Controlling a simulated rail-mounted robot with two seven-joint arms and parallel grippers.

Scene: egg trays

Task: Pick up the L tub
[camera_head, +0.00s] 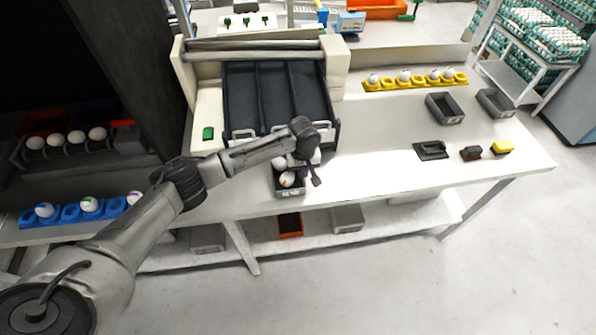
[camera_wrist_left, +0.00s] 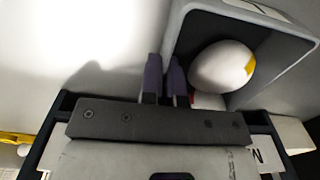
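A dark grey tub (camera_head: 291,193) holding white eggs is near the front edge of the white table, before the sorting machine. No L shows on it in these views. My left gripper (camera_head: 308,170) is over the tub and partly hides it. In the left wrist view, the two fingers (camera_wrist_left: 164,80) are close together on either side of the tub's wall (camera_wrist_left: 172,38), one inside and one outside. An egg with a yellow mark (camera_wrist_left: 222,68) lies inside. Whether the tub touches the table is unclear. My right gripper is out of view.
The sorting machine (camera_head: 205,105) has dark lanes behind the tub. Two empty grey tubs (camera_head: 445,108) (camera_head: 496,103) and a yellow egg tray (camera_head: 415,83) are on the right. Clear tabletop lies between.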

